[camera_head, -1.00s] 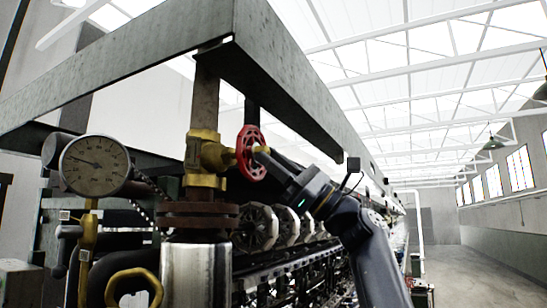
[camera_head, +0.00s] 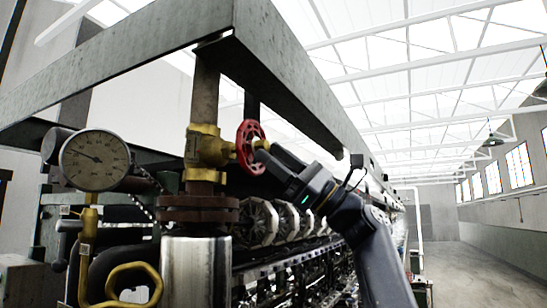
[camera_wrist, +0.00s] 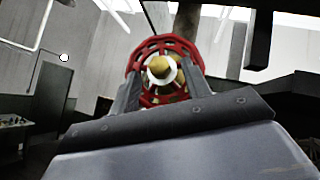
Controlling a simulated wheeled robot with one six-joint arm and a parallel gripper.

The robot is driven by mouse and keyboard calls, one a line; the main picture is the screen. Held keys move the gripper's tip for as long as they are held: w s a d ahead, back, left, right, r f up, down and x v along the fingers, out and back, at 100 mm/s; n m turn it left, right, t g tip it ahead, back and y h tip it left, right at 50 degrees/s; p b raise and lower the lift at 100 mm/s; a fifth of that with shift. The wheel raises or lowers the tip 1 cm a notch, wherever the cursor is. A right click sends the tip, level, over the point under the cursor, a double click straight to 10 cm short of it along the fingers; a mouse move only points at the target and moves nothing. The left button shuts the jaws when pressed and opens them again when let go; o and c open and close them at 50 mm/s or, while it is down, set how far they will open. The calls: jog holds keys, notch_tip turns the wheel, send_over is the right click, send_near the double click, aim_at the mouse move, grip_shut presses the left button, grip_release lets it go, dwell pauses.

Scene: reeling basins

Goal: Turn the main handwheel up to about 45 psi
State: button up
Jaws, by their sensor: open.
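The red handwheel (camera_head: 250,147) stands on a brass valve (camera_head: 207,148) on a vertical pipe under the grey overhead beam. In the wrist view the handwheel (camera_wrist: 165,68) faces me with a brass hub at its centre. My gripper (camera_head: 262,158) is at the right side of the wheel; in the wrist view its two fingers (camera_wrist: 165,85) stand apart on either side of the wheel's lower part. I cannot tell whether they touch the rim. A round pressure gauge (camera_head: 95,160) hangs at the left. Its needle points to the left and slightly up; the numbers are too small to read.
A grey beam (camera_head: 290,85) runs close above the wheel and arm. Below are a rusty flange (camera_head: 197,210), a shiny cylinder (camera_head: 194,270) and a row of reels (camera_head: 262,222). A yellow ring handle (camera_head: 134,284) is at lower left. The floor at right is clear.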

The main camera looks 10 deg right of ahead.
jog(key=b+v, duration=0.4)
jog(key=v, duration=0.6)
jog(key=s+a+m+t+h+b, duration=0.2)
jog(key=s+a+m+t+h, duration=0.15)
jog(key=m+t, duration=0.9)
jog(key=w+a+r+m+h+p, duration=0.1)
jog(key=w+a+r+p, duration=0.3)
jog(key=a+r+p, duration=0.1)
jog(key=shift+w+r+p, duration=0.25)
jog(key=shift+r+p, duration=0.35)
jog(key=shift+r, duration=0.3)
jog(key=shift+a+g, duration=0.15)
jog(key=shift+g, duration=0.1)
jog(key=shift+c, duration=0.5)
jog(key=c, duration=0.9)
